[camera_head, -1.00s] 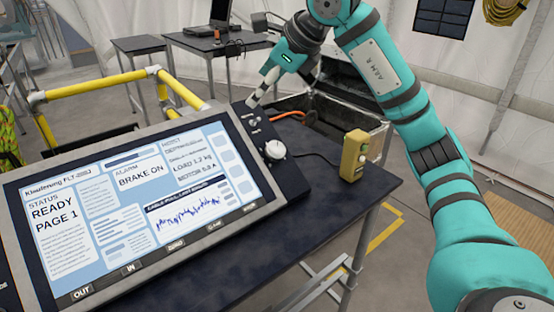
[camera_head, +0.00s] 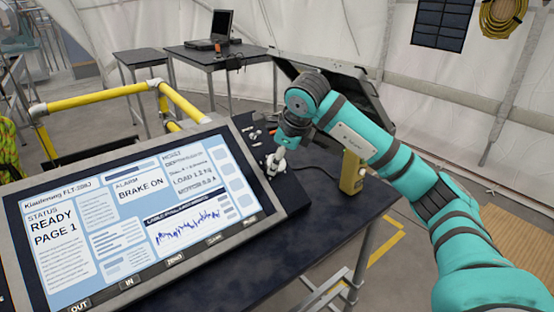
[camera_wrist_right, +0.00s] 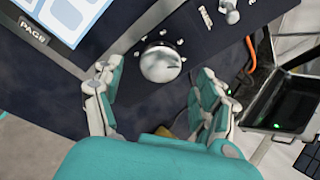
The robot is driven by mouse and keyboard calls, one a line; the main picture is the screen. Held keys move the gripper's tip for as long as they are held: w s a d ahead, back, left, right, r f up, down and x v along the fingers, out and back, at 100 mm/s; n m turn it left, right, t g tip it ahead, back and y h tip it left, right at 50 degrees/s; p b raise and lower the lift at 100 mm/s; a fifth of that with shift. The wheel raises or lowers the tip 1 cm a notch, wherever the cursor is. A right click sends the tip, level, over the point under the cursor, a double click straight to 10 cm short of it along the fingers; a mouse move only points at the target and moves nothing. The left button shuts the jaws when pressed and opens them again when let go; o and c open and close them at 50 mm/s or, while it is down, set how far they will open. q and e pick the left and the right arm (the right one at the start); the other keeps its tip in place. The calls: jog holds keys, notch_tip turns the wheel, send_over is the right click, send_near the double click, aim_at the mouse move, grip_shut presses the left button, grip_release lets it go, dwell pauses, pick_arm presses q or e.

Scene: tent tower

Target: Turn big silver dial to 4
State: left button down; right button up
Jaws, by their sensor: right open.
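The big silver dial (camera_wrist_right: 160,64) sits on the dark control panel and is seen from above in the right wrist view. A dark pointer mark on it faces toward the right of that picture, and several small pale marks ring it, too small to read. My right gripper (camera_wrist_right: 154,74) is open, with one finger on each side of the dial and a visible gap to it. In the head view my right gripper (camera_head: 277,160) points down over the dial and mostly hides it. My left gripper is not in view.
A large screen (camera_head: 130,205) reading "READY, PAGE 1, BRAKE ON" fills the panel's left. A small lever (camera_wrist_right: 229,10) stands near the dial. A yellow control box (camera_head: 351,174) stands on the dark table to the right. An open black case (camera_head: 335,85) is behind.

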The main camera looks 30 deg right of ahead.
aim_at(268, 161)
jog(key=shift+x, duration=1.9)
jog(key=c, duration=1.2)
jog(key=shift+o, duration=0.2)
jog(key=shift+m, duration=0.7)
jog(key=o, duration=1.2)
jog(key=shift+c, duration=0.2)
